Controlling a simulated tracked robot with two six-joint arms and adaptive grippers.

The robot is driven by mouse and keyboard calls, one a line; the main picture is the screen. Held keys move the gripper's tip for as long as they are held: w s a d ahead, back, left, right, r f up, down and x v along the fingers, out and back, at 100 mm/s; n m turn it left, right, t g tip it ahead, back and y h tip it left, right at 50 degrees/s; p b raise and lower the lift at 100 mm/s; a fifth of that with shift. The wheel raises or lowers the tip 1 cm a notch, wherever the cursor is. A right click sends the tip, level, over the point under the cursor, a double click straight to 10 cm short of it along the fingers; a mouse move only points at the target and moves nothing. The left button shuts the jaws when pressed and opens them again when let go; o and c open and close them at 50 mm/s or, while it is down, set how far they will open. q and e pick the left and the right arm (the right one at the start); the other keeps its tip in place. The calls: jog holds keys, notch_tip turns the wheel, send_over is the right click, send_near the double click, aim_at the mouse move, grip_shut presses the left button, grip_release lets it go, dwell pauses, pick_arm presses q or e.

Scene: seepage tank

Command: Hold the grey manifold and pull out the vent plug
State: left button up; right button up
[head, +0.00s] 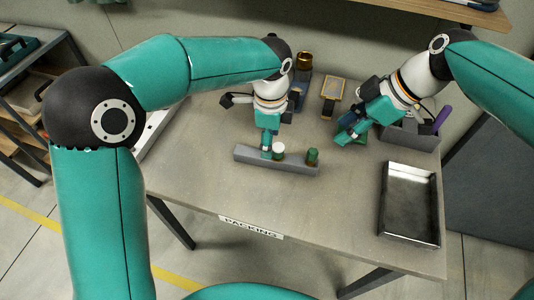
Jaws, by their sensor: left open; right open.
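The grey manifold (241,153) is a long narrow block lying on the table near its middle. A white plug (278,149) stands on it near the centre, and a green plug (312,156) stands near its right end. I cannot tell which is the vent plug. My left gripper (267,151) points down at the manifold, just left of the white plug; its fingertips are small, and I cannot tell whether they touch it. My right gripper (346,138) is open and empty, above the table behind and right of the manifold.
A metal tray (410,237) lies at the table's right front. A grey bin (424,141) with a purple-handled item stands behind it. A dark bottle with a gold cap (304,63) and a small yellow-framed stand (334,90) are at the back. The table's front left is clear.

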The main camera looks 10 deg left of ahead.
pick_arm(q)
notch_tip(320, 180, down, 7)
dwell(0.3)
jog(key=shift+c, duration=0.3)
grip_shut()
dwell(0.8)
